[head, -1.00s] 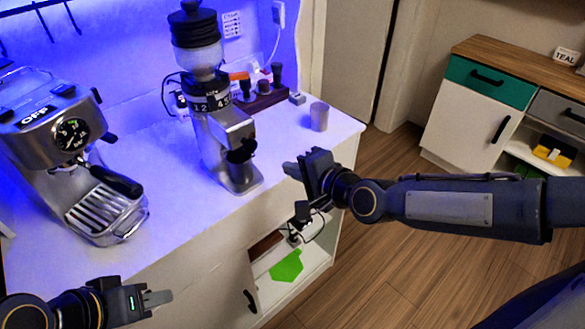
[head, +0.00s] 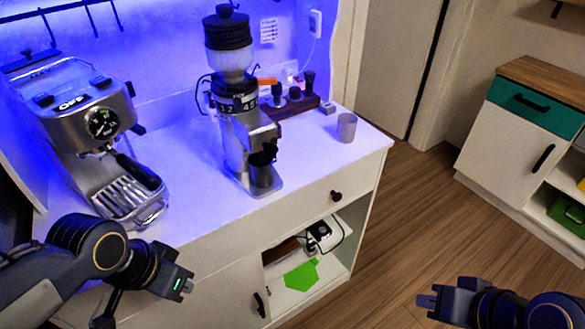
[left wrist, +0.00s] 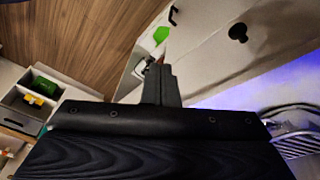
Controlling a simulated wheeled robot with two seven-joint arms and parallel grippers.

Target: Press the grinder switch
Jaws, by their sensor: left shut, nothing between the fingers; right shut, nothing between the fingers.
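My left gripper (head: 188,287) is in front of the counter, below the espresso machine, apart from the grinder. Its shut fingers show in the left wrist view (left wrist: 161,84), with nothing held. My right gripper (head: 428,301) is low at the right over the floor, well away from the grinder, shut and empty.
An espresso machine (head: 85,130) marked OFF stands left of the grinder. A grey cup (head: 347,127) and a dark tool rack (head: 292,107) are to its right. An open shelf below holds a green item (head: 302,275). Counter space around the grinder's front is clear.

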